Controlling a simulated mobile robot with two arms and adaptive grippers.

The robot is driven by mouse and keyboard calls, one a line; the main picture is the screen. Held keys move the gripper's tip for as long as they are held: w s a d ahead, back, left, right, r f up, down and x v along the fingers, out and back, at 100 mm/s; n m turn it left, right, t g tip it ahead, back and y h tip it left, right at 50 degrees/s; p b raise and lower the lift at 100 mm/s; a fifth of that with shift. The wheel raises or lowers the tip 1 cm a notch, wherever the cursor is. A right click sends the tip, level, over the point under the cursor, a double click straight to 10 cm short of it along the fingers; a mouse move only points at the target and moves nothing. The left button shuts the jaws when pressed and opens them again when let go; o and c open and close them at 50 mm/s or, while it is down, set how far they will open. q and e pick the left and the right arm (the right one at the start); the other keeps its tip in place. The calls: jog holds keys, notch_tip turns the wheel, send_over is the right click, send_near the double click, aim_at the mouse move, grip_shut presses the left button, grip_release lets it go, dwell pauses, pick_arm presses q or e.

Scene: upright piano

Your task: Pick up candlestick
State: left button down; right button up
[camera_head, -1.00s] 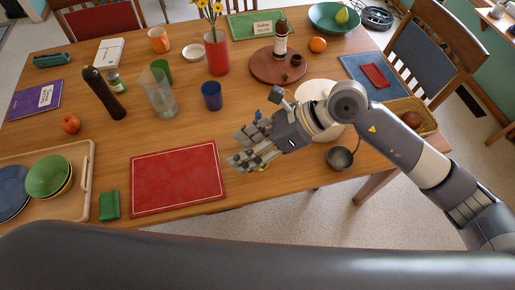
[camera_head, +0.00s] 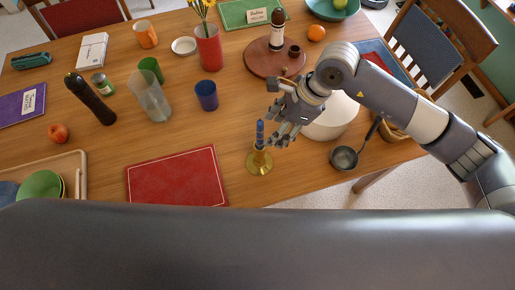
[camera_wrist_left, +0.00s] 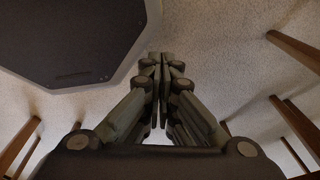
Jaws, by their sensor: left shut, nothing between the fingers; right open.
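The candlestick (camera_head: 260,161) stands upright near the table's front edge, with a round brass base and a blue candle (camera_head: 260,134) in it. My right gripper (camera_head: 272,117) is open in the head view. Its fingers are just above and to the right of the candle, and I cannot tell whether they touch it. My left gripper (camera_wrist_left: 158,65) shows in the left wrist view, shut and empty, with floor and chair or table legs around it. It is not seen in the head view.
A red placemat (camera_head: 176,178) lies left of the candlestick. A white bowl (camera_head: 331,120) and a ladle (camera_head: 345,157) are to its right. A blue cup (camera_head: 206,95), a clear glass (camera_head: 151,98) and a round wooden tray (camera_head: 262,64) stand farther back.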

aim_at(262, 145)
jog(key=p+x, duration=0.1)
jog(key=x, duration=0.1)
jog(key=p+x, duration=0.1)
jog(key=x, duration=0.2)
jog(key=s+p+x, duration=0.1)
jog(key=x, duration=0.2)
jog(key=shift+a+f, duration=0.2)
jog(key=shift+a, duration=0.05)
jog(key=shift+f, duration=0.25)
pick_arm(q)
jog(key=r, duration=0.2)
jog(key=s+r, duration=0.1)
jog(key=r, duration=0.1)
jog(key=shift+f, duration=0.1)
pick_arm(e)
jog(key=shift+c, duration=0.4)
grip_shut()
pick_arm(q)
jog(key=shift+s, duration=0.4)
